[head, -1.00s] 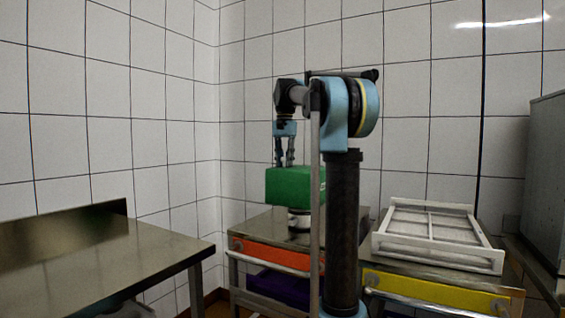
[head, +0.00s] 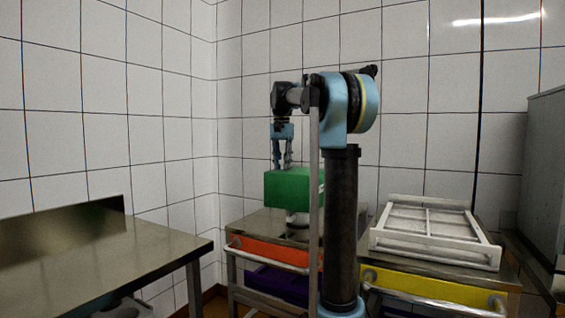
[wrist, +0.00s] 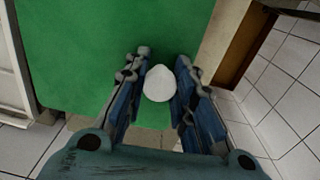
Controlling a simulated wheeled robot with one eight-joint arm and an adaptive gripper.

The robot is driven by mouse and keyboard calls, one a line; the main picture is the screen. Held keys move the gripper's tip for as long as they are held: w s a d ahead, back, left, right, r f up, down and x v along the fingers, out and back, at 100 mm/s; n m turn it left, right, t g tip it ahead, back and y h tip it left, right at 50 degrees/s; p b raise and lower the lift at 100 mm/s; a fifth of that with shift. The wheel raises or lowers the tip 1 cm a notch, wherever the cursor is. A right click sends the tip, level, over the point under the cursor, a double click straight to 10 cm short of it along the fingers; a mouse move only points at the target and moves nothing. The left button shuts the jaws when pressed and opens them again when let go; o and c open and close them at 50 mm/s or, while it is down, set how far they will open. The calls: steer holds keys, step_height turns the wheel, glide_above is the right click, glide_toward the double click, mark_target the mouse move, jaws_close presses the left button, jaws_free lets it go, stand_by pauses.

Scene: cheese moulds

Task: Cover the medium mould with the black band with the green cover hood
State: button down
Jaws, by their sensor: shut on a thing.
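The green cover hood (head: 293,189) is a box shape hanging level from my gripper (head: 282,166), above a steel-topped cart. In the wrist view, my gripper (wrist: 160,85) has its two fingers on either side of the hood's white knob (wrist: 158,82), and the green hood top (wrist: 105,40) fills much of the picture. Directly below the hood, a white round mould (head: 297,217) with a dark band shows in part on the cart top. The hood hides its upper part. I cannot tell its size or whether the hood touches it.
The mould's cart has an orange drawer front (head: 270,251). To the right, a white divided frame (head: 430,236) lies on a cart with a yellow drawer front (head: 425,289). A steel table (head: 100,265) stands at the left. Tiled walls close the corner behind.

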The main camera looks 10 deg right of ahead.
step_height(320, 180, down, 8)
stand_by(1.2)
steer(key=c, duration=1.3)
jaws_free()
